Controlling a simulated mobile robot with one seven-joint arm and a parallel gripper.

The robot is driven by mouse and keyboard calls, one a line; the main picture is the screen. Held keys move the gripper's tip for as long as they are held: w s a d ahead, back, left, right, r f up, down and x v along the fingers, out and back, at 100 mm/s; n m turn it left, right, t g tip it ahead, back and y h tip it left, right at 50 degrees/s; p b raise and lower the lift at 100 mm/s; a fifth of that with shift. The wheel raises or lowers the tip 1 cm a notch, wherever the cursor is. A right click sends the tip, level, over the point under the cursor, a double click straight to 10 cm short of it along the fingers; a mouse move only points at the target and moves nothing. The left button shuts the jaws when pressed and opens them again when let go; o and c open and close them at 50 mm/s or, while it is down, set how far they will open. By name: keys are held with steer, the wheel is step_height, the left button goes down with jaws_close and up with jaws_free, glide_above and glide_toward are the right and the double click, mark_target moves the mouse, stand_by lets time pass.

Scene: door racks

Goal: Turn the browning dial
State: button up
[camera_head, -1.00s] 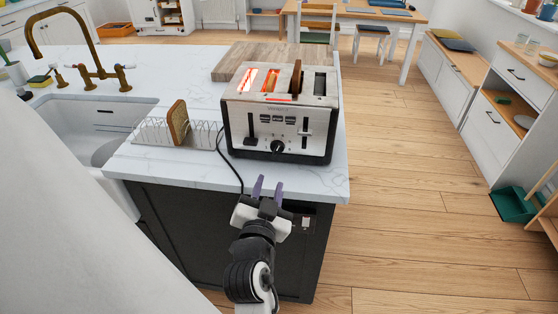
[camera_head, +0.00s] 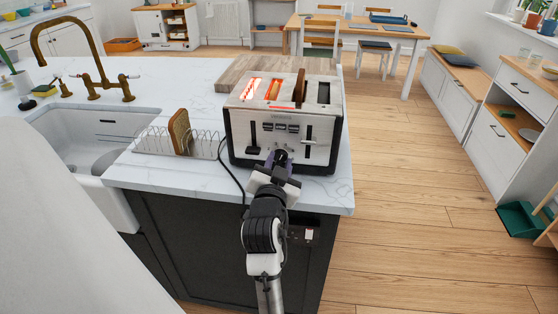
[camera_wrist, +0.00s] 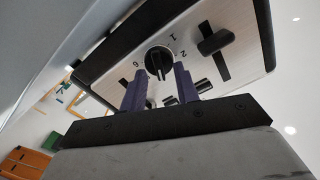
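The silver and black toaster (camera_head: 240,125) stands on the white counter, its front towards me. The black browning dial (camera_wrist: 158,60) is low on the toaster's front, with printed numbers around it in the wrist view. My gripper (camera_head: 278,160) is in front of the dial and mostly hides it in the head view. In the wrist view, the purple fingers of my gripper (camera_wrist: 160,74) are apart, one to each side of the dial's lower part. I cannot tell whether they touch it. The left slots glow orange-red, and a brown slice (camera_head: 300,88) sticks up from a right slot.
A wire rack (camera_head: 150,140) with a bread slice (camera_head: 180,132) stands left of the toaster. A black cord (camera_head: 232,178) runs over the counter edge beside my arm. A wooden board (camera_head: 232,72) lies behind the toaster. The sink (camera_head: 75,130) is at left.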

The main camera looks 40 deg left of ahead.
jaws_close()
stand_by(0.5)
steer(key=n+p, duration=0.1)
steer(key=n, duration=0.3)
steer(key=shift+a, duration=0.15)
steer(key=n+p, duration=0.1)
steer(key=n, duration=0.3)
steer(key=shift+a+n, duration=0.1)
steer(key=shift+n, duration=0.2)
steer(key=shift+s+p, duration=0.1)
steer(key=shift+p, duration=0.2)
jaws_free()
